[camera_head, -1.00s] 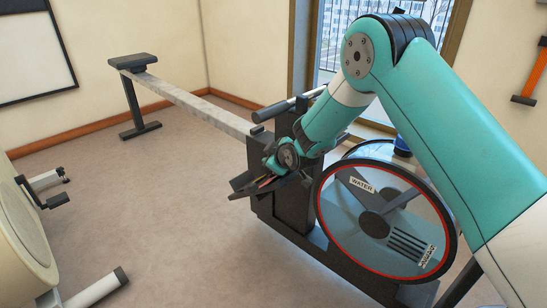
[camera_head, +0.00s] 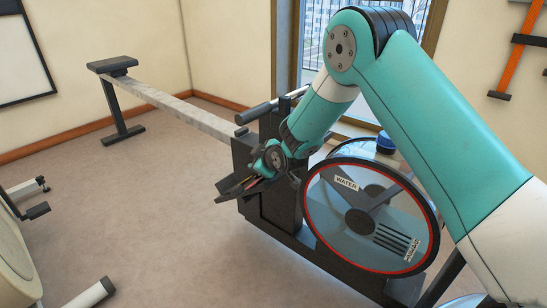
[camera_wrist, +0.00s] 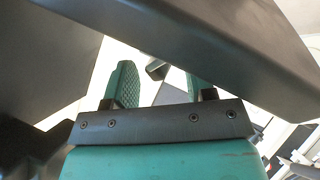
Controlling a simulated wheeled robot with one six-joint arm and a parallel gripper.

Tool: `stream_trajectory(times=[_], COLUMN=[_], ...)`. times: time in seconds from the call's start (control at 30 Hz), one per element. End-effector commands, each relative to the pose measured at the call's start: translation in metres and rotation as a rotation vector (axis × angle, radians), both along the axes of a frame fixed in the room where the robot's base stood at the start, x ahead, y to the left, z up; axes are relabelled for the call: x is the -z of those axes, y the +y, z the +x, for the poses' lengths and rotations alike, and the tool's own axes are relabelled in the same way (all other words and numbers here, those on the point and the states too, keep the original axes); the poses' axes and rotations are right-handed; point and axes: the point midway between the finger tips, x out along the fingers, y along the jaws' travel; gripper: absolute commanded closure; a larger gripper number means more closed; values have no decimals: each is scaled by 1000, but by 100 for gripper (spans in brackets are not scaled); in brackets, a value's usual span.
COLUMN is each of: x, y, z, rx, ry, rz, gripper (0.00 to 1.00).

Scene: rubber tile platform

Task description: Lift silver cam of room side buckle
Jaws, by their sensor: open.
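The rowing machine's near, room-side dark footplate (camera_head: 232,188) shows in the head view, left of the water wheel. My gripper (camera_head: 258,177) is over this footplate, with a small reddish strip beside it. In the wrist view my gripper (camera_wrist: 160,88) has two green ribbed fingers standing apart. A small dark piece (camera_wrist: 157,69) shows between and beyond them, but I cannot tell what it is. I cannot make out the buckle or its silver cam in either view. A broad dark bar crosses close in front of the wrist camera.
The water wheel (camera_head: 325,222) with its red rim stands right of the footplate, under my arm. The rower's handle (camera_head: 256,112) and long pale rail (camera_head: 170,103) run behind. An exercise bike (camera_head: 18,235) stands at the left. Open carpet lies between.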

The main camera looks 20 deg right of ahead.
Motion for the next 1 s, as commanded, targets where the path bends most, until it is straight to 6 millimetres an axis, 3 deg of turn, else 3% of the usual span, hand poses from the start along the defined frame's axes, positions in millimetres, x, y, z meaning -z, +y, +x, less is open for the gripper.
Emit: stream_trajectory(times=[0.3,0.6,0.8,1.0], x=[-47,-78,-85,-85], y=[-17,-30,-33,-34], z=[-64,-115,-129,-130], rx=[2,2,2,2], ry=[2,4,4,3], rz=[0,-1,-2,-2], gripper=[50,50,50,50])
